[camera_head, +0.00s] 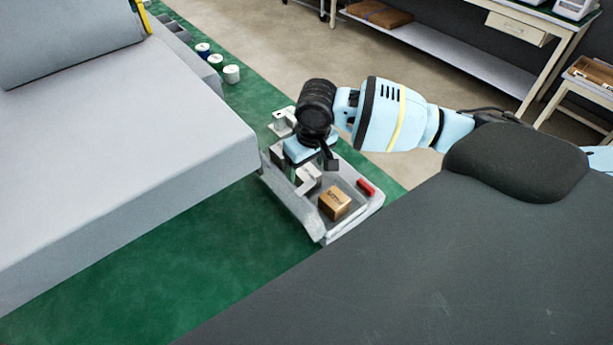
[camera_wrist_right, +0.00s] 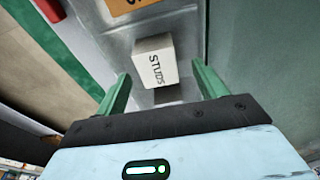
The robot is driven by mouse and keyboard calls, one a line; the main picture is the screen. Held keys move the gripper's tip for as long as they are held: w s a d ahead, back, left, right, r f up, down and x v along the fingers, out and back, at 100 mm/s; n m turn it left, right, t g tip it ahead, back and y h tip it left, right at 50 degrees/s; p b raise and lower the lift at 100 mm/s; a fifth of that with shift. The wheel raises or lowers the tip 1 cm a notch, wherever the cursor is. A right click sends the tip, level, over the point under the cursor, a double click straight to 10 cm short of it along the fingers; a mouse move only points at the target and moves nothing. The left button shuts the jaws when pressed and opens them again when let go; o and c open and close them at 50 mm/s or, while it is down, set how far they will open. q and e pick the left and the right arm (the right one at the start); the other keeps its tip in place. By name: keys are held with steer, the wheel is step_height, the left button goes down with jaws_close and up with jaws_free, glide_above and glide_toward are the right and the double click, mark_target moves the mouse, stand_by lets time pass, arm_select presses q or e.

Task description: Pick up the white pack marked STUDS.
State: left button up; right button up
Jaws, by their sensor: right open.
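The white pack marked STUDS (camera_wrist_right: 155,62) stands in a grey tray, its lettered face towards the right wrist camera. In the head view a white block (camera_head: 309,176) in the tray (camera_head: 340,237) appears to be this pack, partly hidden by my right gripper (camera_head: 302,160). In the right wrist view my right gripper (camera_wrist_right: 161,72) is open. Its green fingers lie to either side of the pack's near end, with gaps on both sides. I see no contact. My left gripper is not in view.
A brown box (camera_head: 334,204) and a red item (camera_head: 366,187) share the tray. A dark item (camera_wrist_right: 168,93) lies just below the pack in the wrist view. A large grey block (camera_head: 120,150) stands left of the tray. Several spools (camera_head: 231,74) stand beyond.

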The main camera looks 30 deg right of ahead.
mark_target(307, 171)
steer(key=f, duration=0.3)
steer(key=shift+w+d+f, duration=0.15)
steer(key=shift+w, duration=0.05)
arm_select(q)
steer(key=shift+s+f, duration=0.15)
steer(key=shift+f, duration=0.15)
arm_select(e)
steer(key=c, duration=1.1)
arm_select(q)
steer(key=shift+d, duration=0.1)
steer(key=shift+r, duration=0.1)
arm_select(e)
steer(key=shift+r, duration=0.2)
step_height(307, 171, up, 9)
steer(key=shift+p, duration=0.4)
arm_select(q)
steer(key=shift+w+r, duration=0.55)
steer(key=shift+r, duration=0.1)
arm_select(e)
steer(key=shift+r, duration=0.35)
